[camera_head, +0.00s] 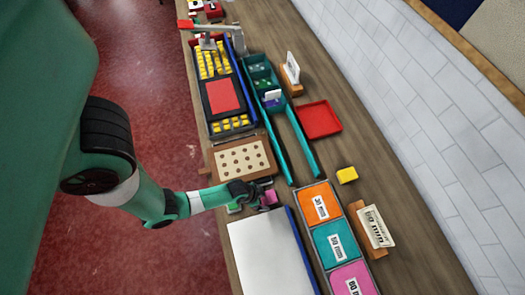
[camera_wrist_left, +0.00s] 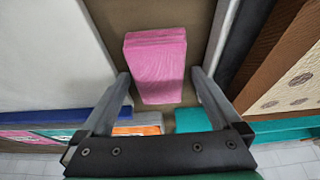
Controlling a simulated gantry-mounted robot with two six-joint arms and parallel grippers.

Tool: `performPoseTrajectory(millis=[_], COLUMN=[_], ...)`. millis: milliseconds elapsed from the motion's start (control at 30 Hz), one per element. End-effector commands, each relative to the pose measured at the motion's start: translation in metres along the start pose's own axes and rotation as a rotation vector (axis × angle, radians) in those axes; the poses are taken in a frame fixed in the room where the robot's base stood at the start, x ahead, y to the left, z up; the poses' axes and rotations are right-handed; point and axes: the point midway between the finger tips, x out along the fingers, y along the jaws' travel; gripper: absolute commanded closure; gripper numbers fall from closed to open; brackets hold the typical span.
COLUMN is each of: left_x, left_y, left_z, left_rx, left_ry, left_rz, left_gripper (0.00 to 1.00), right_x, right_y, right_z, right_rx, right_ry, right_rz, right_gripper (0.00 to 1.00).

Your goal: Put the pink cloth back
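The pink cloth (camera_head: 271,197) is a small folded block on the wooden bench, between the white board and the perforated block. In the left wrist view the pink cloth (camera_wrist_left: 156,65) lies ahead of and between my left fingers, with a gap on each side. My left gripper (camera_head: 262,201) is low beside it in the head view; the left wrist view shows the gripper (camera_wrist_left: 160,78) open and empty. A labelled tray (camera_head: 325,250) has orange, teal and pink sections. My right gripper is not in view.
A white board (camera_head: 265,255) with a blue edge lies just nearer. The perforated wooden block (camera_head: 242,160) stands just beyond. A yellow block (camera_head: 347,175), a red tray (camera_head: 319,119) and a card stand (camera_head: 375,230) are on the right.

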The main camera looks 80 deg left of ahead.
Motion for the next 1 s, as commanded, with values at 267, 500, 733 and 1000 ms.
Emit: performPoseTrajectory(millis=[267, 500, 733, 1000], left_x=[-0.004, -0.048, -0.102, -0.124], left_y=[0.000, 0.000, 0.000, 0.000], left_z=[-0.002, -0.003, -0.002, -0.002], left_rx=[0.000, -0.001, -0.001, 0.000], left_ry=[0.000, 0.002, 0.001, 0.001], left_rz=[0.000, 0.000, 0.000, 0.000], left_gripper=[0.00, 0.00, 0.00, 0.00], right_x=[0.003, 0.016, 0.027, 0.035], right_y=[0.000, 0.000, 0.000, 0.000], right_z=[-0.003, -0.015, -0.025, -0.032], right_rx=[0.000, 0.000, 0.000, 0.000], right_ry=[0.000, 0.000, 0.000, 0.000], right_rz=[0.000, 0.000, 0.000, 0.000], right_gripper=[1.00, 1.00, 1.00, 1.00])
